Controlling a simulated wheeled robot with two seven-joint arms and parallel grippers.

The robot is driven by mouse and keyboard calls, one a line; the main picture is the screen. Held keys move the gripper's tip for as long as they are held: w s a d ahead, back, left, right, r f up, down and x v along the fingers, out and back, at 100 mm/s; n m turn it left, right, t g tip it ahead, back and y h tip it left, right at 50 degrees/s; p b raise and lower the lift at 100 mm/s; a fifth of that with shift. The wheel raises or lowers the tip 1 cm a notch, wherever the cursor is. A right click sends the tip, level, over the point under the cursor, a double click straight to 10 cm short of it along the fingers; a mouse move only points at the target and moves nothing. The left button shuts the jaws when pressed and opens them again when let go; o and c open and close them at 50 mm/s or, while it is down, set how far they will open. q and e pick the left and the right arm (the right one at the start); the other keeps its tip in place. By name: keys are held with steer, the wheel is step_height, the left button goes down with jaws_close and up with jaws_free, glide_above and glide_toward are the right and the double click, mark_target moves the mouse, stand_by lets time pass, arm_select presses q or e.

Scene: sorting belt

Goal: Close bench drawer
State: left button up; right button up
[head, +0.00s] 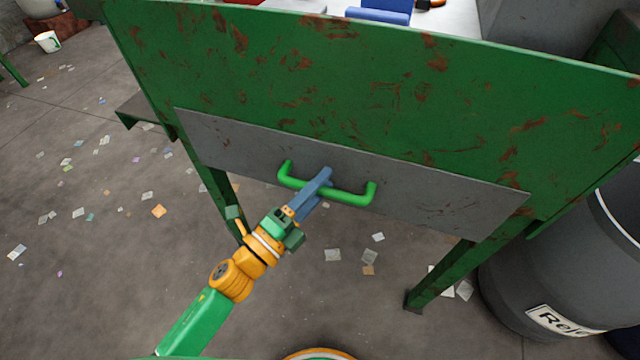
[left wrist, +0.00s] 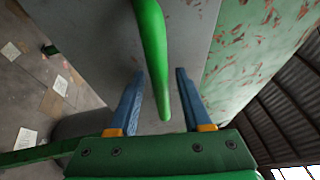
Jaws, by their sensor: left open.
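The bench drawer has a plain grey front (head: 430,195) below the green, rust-spotted bench panel (head: 330,65). From this angle I cannot tell how far the drawer stands out. A green bar handle (head: 347,196) is fixed across its front. My left gripper (head: 322,180) is at the handle's middle, its blue fingers overlapping the bar in the head view. In the left wrist view the open fingers (left wrist: 160,72) stand on either side of the green handle (left wrist: 150,30), with space between them and the bar. My right gripper is out of view.
A dark grey barrel (head: 550,270) with a "Reje..." label stands by the bench's right leg (head: 445,275). Paper scraps litter the concrete floor (head: 100,230). Blue items (head: 380,14) lie on the bench top. The floor in front of the bench looks open.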

arm_select(q)
steer(key=shift+s+a+f, duration=0.15)
steer(key=shift+s+a, duration=0.1)
steer(key=shift+s, duration=0.05)
steer(key=r+v, duration=0.1)
steer(key=v, duration=0.5)
steer(key=shift+f+b, duration=0.35)
steer(key=shift+f, duration=0.1)
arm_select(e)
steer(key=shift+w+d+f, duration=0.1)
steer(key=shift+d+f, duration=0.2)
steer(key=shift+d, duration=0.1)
arm_select(q)
steer(key=shift+s, duration=0.15)
